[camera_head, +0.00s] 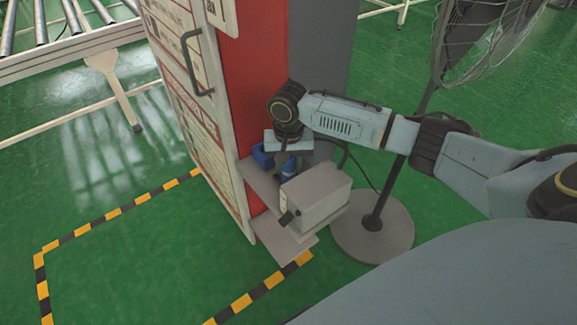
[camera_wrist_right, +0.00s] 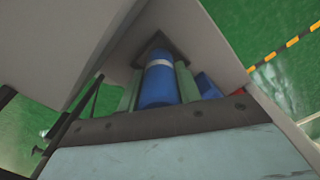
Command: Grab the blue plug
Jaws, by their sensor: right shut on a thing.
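The blue plug (camera_wrist_right: 160,86) is a blue cylinder with a pale band, seen between the two fingers of my right gripper (camera_wrist_right: 158,72) in the wrist view. The fingers are shut on it, one on each side. In the head view my right gripper (camera_head: 284,161) points down over a grey shelf on the red and white cabinet, and the plug (camera_head: 289,170) shows below it. The plug's far end is near a dark square piece on the shelf; I cannot tell whether it is inserted. My left gripper is not in view.
A second blue piece (camera_head: 261,156) sits close to the left of the gripper. A grey box (camera_head: 316,193) stands on the shelf just in front. A fan stand with a round base (camera_head: 372,238) is at the right. Striped tape marks the green floor at left.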

